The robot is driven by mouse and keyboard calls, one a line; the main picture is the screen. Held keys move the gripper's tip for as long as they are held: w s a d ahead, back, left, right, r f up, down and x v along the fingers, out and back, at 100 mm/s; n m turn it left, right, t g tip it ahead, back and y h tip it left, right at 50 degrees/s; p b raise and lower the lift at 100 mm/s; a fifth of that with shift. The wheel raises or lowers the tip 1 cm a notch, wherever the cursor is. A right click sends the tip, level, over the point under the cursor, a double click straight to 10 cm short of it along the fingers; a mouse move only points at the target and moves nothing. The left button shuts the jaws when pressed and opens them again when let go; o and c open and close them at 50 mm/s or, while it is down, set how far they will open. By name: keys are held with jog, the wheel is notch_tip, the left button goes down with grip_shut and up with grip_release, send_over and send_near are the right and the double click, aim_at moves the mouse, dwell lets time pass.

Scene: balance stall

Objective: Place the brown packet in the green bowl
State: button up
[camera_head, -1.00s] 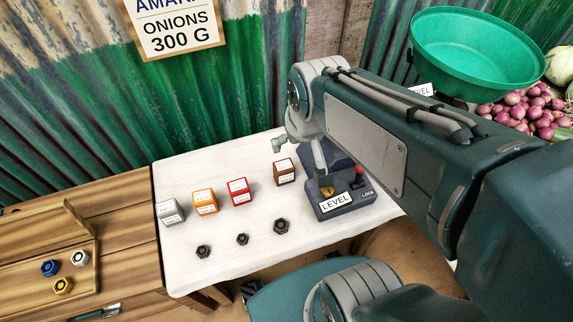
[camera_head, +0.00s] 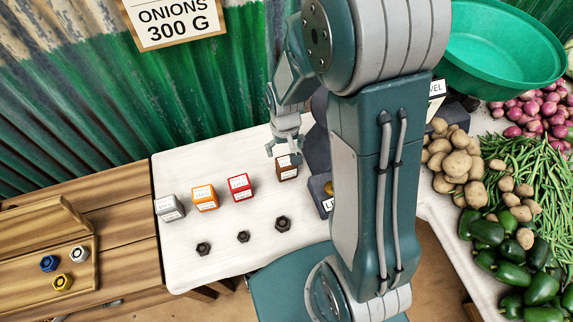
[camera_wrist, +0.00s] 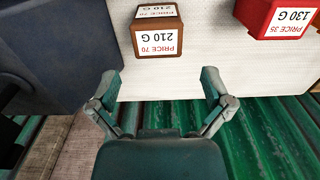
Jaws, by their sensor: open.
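The brown packet (camera_head: 287,167) stands on the white table, at the right end of a row of packets. In the wrist view the brown packet (camera_wrist: 157,32) shows a white label reading "PRICE 70, 210 G" and lies ahead of the fingertips. My gripper (camera_head: 285,153) is just above and behind the packet in the head view. In the wrist view my gripper (camera_wrist: 160,90) is open and empty, its fingers spread wider than the packet and apart from it. The green bowl (camera_head: 497,50) is at the upper right, partly hidden by my arm.
Red (camera_head: 240,187), orange (camera_head: 205,197) and grey (camera_head: 170,207) packets stand left of the brown one. Three dark hex weights (camera_head: 243,237) lie in front. The dark balance base (camera_head: 322,190) is close on the right, partly hidden by my arm. Vegetables lie at the right.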

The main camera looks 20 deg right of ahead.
aim_at(286, 161)
notch_tip(286, 161, down, 3)
jog(key=shift+a+f, duration=0.15)
jog(key=shift+s+d+f, duration=0.1)
jog(key=shift+d+f, duration=0.05)
jog(key=shift+f, duration=1.2)
jog(key=shift+d+f, duration=0.1)
jog(key=shift+f, duration=1.2)
jog(key=c, duration=1.1)
